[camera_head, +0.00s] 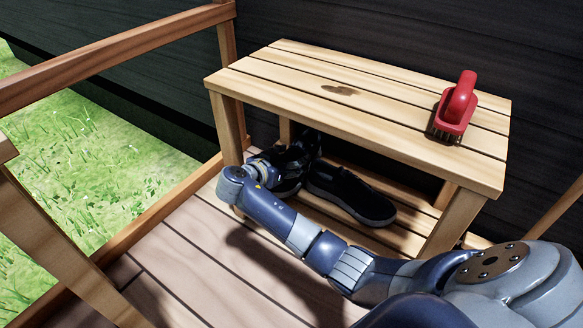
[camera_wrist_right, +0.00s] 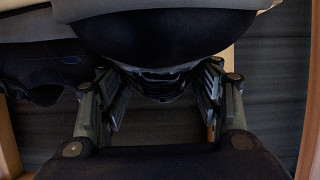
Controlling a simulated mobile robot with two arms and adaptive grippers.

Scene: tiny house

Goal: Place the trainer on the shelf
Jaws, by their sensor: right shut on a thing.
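The wooden bench has a slatted lower shelf (camera_head: 405,237) under its top. One black trainer (camera_head: 350,195) with a dark grey sole lies on that shelf. My right arm reaches in under the bench top from the left end, and my right gripper (camera_head: 302,150) is there, mostly in shadow. It is shut on a second black trainer (camera_wrist_right: 165,35), which fills the space between the fingers in the right wrist view. Its dark shape (camera_head: 288,187) shows just left of the first trainer in the head view. Whether it touches the shelf is hard to tell. My left gripper is not in view.
A red-handled brush (camera_head: 457,105) stands on the right part of the bench top (camera_head: 300,90), which also has a dark stain. A bench leg (camera_head: 228,128) is close to my right forearm. A wooden railing (camera_head: 120,55) and grass are at the left.

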